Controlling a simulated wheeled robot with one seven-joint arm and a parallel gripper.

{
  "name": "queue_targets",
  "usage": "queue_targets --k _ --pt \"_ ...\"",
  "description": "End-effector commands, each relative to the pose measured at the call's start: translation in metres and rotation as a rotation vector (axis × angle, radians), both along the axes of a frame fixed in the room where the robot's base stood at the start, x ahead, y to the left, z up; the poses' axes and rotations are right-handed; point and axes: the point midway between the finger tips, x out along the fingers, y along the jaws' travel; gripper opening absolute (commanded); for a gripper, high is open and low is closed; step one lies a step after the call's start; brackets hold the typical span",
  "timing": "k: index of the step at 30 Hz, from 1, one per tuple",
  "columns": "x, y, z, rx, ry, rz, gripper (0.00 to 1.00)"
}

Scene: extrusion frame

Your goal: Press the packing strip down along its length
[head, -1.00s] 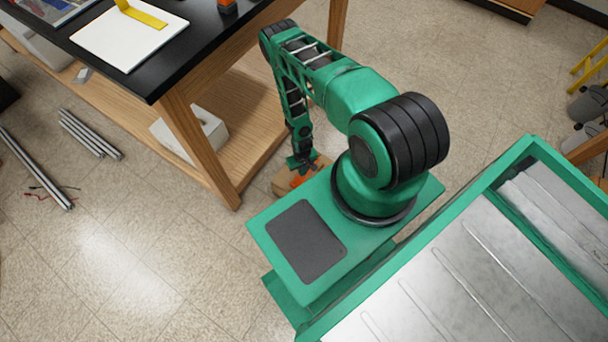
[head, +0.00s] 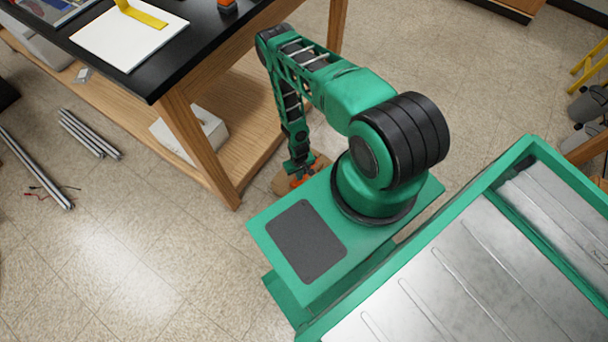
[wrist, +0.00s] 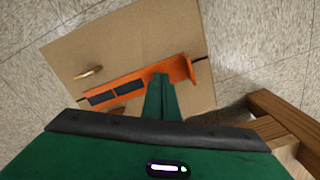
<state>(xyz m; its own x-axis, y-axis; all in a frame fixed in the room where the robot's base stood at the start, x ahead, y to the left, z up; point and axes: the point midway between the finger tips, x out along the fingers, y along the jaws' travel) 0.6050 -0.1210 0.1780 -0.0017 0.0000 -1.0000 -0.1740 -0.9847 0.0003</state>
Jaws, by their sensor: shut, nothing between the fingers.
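A brown cardboard-like box (wrist: 130,45) lies on the floor below my gripper; in the head view the box (head: 283,183) is partly hidden by my base. A long orange piece (wrist: 140,84) with two dark rectangles and a raised right end lies across its top. I cannot tell whether this piece is the packing strip. A thin dark line (wrist: 197,59) shows past its right end. My gripper (wrist: 160,78) is shut and empty, its fingertips over or against the orange piece; contact cannot be told. In the head view my gripper (head: 297,172) is small and points down.
A small tan piece (wrist: 89,72) lies on the box. A wooden bench leg (head: 200,150) and lower shelf (head: 245,130) stand close on the left. Metal bars (head: 90,134) lie on the floor farther left. Open floor (head: 150,250) lies in front of the bench.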

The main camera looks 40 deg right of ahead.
Motion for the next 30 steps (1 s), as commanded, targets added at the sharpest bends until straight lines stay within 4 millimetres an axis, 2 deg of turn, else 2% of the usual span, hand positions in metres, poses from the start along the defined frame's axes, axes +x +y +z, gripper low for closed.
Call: queue_targets --k 30 --pt "0.0005 -0.0002 -0.0074 0.0 -0.001 0.0 0.0"
